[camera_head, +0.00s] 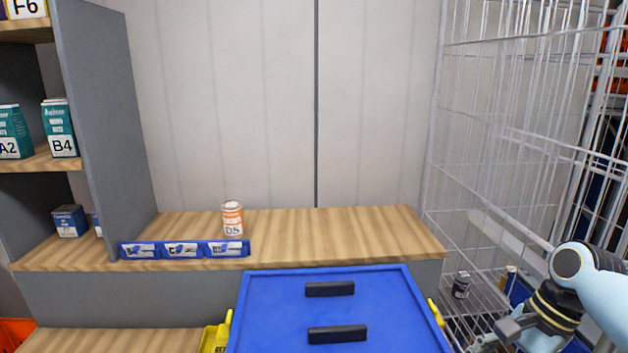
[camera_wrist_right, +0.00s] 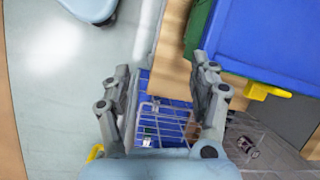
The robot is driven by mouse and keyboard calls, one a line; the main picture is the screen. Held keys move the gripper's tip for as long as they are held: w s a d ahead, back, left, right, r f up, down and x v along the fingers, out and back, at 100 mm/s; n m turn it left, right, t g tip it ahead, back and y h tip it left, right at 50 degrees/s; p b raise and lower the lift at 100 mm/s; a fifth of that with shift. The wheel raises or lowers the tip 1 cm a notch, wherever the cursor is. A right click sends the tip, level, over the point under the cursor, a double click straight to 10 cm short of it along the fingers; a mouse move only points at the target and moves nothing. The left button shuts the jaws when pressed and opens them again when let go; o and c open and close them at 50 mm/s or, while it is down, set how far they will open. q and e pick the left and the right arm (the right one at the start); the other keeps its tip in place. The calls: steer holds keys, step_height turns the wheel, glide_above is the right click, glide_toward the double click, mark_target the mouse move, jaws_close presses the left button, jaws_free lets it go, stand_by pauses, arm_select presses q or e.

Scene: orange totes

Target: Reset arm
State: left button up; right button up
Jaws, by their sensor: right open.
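My right arm comes in at the lower right of the head view, in front of the wire cage. Its gripper (camera_head: 490,338) is partly in view at the bottom there. In the right wrist view the right gripper (camera_wrist_right: 170,78) shows two fingers spread apart with nothing between them. Past the fingers are a blue surface and wire mesh. My left gripper and left arm are not in view.
A blue tote lid (camera_head: 335,290) with black handles is at bottom centre. A wooden shelf (camera_head: 330,225) behind holds an orange-and-white can (camera_head: 232,219) and blue label strips (camera_head: 185,250). A wire cage (camera_head: 520,120) stands right; grey shelving (camera_head: 105,130) stands left.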

steer(key=s+r+n+t+h, duration=0.2)
steer(key=s+r+n+h, duration=0.15)
steer(key=s+n, duration=0.55)
steer(key=s+r+n+t+h, duration=0.2)
steer(key=s+r+n, duration=0.3)
steer(key=s, duration=0.7)
step_height(320, 180, down, 37)
steer(key=s+d+g+b, duration=0.1)
steer(key=s+d+b, duration=0.1)
steer(key=b, duration=0.9)
arm_select(q)
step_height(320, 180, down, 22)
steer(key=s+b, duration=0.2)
steer(key=b, duration=0.9)
arm_select(e)
steer(key=s+f+g, duration=0.1)
steer(key=s+f, duration=0.8)
steer(key=f, duration=0.4)
steer(key=s+f+g, duration=0.1)
steer(key=s+f, duration=0.9)
steer(key=f, duration=0.4)
steer(key=shift+d+f, duration=0.2)
steer(key=shift+d, duration=0.2)
steer(key=shift+y, duration=0.25)
